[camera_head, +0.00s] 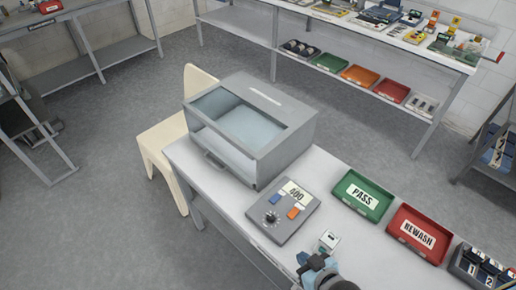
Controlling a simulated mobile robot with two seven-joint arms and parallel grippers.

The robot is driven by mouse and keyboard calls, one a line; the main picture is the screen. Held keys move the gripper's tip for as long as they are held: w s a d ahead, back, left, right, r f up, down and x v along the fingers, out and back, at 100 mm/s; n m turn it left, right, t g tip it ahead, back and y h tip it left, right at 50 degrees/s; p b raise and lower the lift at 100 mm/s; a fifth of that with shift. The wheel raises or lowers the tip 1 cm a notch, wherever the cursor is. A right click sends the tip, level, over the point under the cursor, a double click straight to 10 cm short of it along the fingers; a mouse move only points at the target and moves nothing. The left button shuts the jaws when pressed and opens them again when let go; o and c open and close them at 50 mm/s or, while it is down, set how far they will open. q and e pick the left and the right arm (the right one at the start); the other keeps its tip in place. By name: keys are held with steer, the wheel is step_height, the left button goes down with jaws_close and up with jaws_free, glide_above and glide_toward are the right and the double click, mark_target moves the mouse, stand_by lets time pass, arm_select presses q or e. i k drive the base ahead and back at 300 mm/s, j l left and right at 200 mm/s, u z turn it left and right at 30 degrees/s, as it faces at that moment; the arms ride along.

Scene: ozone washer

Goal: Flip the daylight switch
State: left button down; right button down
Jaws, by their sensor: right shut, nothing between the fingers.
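A small white box with a dark greenish part on its top (328,241) stands on the grey bench near its front edge; it looks like a switch, but I cannot read a label or tell which way it is set. My right gripper (314,262) comes in from the bottom, close in front of this box. It is shut and empty; I cannot tell whether it touches the box. A grey control panel (274,229) with a "400" label, a blue button, an orange button and a black knob lies behind it. My left gripper is out of view.
A grey cabinet with a glass window (285,140) stands on the bench (229,204). A green PASS tray (357,212) and a red REWASH tray (405,252) lie to the right. A cream chair (165,143) stands at the left.

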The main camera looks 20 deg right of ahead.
mark_target(276, 198)
steer(key=j+z, duration=0.1)
steer(key=z, duration=0.35)
steer(key=k+z, duration=0.1)
steer(key=z, duration=0.35)
steer(key=k+j+z, duration=0.1)
steer(key=z, duration=0.4)
steer(key=k+z, duration=0.1)
steer(key=z, duration=0.35)
